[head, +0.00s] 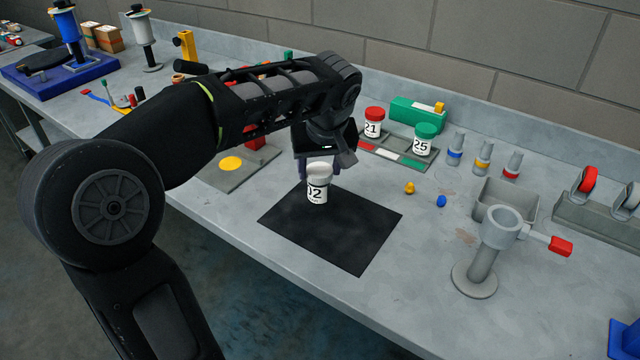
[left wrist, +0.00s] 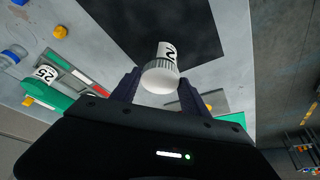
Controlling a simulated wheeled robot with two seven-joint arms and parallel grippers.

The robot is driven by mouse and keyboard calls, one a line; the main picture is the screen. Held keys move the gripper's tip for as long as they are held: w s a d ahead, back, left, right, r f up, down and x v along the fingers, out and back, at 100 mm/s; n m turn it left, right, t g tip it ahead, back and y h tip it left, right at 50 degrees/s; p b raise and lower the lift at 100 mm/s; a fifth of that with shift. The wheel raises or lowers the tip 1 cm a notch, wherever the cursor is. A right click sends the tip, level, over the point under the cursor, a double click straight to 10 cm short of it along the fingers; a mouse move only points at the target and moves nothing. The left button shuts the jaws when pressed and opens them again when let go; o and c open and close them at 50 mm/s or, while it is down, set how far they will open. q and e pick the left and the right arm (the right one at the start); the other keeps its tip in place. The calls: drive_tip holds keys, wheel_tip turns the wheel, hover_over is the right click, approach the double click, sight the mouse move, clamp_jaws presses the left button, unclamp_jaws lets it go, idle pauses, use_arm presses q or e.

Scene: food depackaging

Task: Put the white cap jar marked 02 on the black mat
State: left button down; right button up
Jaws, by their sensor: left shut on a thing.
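The white cap jar marked 02 (head: 317,190) is upright over the far left part of the black mat (head: 345,232). I cannot tell whether the jar's base touches the mat. The first digit of its label is partly cut off in the head view. My right gripper is not in view.
A red cap jar marked 21 (head: 373,122) and a green cap jar marked 25 (head: 423,140) stand on a striped tray (head: 391,152) behind the mat. A yellow knob (head: 409,187), a blue knob (head: 441,201) and a grey stand (head: 481,270) are to the right. The mat's front is clear.

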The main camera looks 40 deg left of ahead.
use_arm(q)
drive_tip(key=shift+f+b, duration=1.25)
drive_tip(key=shift+f, duration=0.6)
drive_tip(key=shift+f, duration=0.2)
drive_tip(key=c, duration=0.6)
unclamp_jaws()
drive_tip(key=shift+o, duration=0.2)
drive_tip(key=shift+r, duration=0.1)
drive_tip(key=shift+r, duration=0.15)
drive_tip(key=p+v, duration=0.6)
drive_tip(key=v, duration=0.6)
drive_tip(key=shift+a, duration=0.1)
